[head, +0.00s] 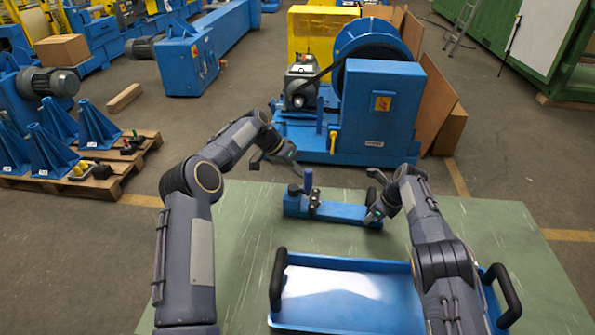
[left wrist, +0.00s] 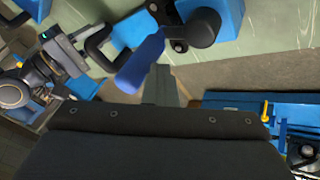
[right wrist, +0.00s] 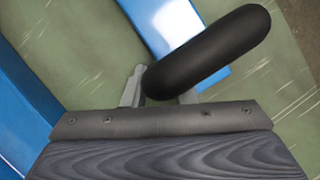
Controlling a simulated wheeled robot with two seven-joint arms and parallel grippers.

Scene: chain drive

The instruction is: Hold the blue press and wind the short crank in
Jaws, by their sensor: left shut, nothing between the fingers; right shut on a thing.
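The blue press (head: 343,212) lies on the green table top, with a black handle (head: 374,177) at its right end. The short crank has a dark arm (left wrist: 193,32) and an upright blue grip (head: 308,180) at the press's left end. My right gripper (head: 373,214) is shut on the black handle; the handle bar (right wrist: 205,52) crosses its fingers in the right wrist view. My left gripper (head: 276,160) is shut and empty, just left of and above the blue grip. In the left wrist view the blue grip (left wrist: 140,65) appears beside the fingers (left wrist: 165,85), seemingly apart from them.
A blue tray (head: 345,264) with black handles stands in front of the press, partly hidden by my right arm. A blue machine (head: 375,112) with a large wheel stands behind the table. A pallet (head: 105,183) with blue brackets is at left. Green table top is free left of the press.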

